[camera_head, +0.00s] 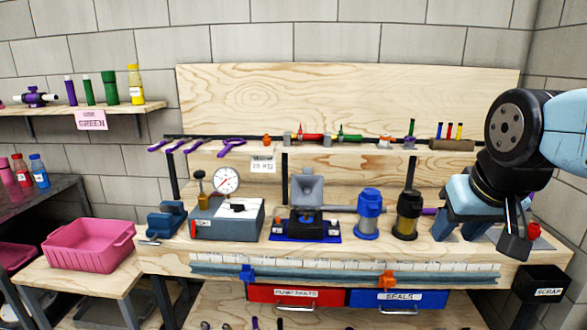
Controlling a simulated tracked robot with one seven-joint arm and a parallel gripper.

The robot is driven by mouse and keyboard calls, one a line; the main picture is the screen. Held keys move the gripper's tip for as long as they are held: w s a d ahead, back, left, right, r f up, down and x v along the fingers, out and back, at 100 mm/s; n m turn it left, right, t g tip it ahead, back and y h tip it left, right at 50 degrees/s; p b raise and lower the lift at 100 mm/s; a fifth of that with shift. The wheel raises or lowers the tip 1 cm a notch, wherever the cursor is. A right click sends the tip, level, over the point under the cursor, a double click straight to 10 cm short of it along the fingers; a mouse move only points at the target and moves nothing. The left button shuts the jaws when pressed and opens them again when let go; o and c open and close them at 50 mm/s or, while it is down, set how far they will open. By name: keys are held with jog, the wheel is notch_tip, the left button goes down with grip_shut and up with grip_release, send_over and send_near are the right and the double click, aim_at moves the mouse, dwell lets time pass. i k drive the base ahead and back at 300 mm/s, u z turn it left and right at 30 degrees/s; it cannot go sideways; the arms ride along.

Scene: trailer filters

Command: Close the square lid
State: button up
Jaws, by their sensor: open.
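A grey square lid (307,188) stands raised at the back of a small dark fixture (305,222), which sits on a blue base plate (275,238) in the middle of the workbench. The lid looks open, tilted up with a face toward me. My gripper (482,238) is at the right end of the bench, pointing down. It is open, with nothing seen between its fingers, and is well to the right of the lid. Exact contact with the bench there cannot be told.
A blue-capped jar (368,214) and a dark-and-yellow jar (407,215) stand between my gripper and the lid. A grey box with a dial gauge (226,181) stands left. A ruler strip (340,268) runs along the front edge. A pink bin (88,245) is far left.

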aim_at(306, 188)
jog(key=u, duration=0.1)
jog(key=i, duration=1)
jog(key=z, duration=0.05)
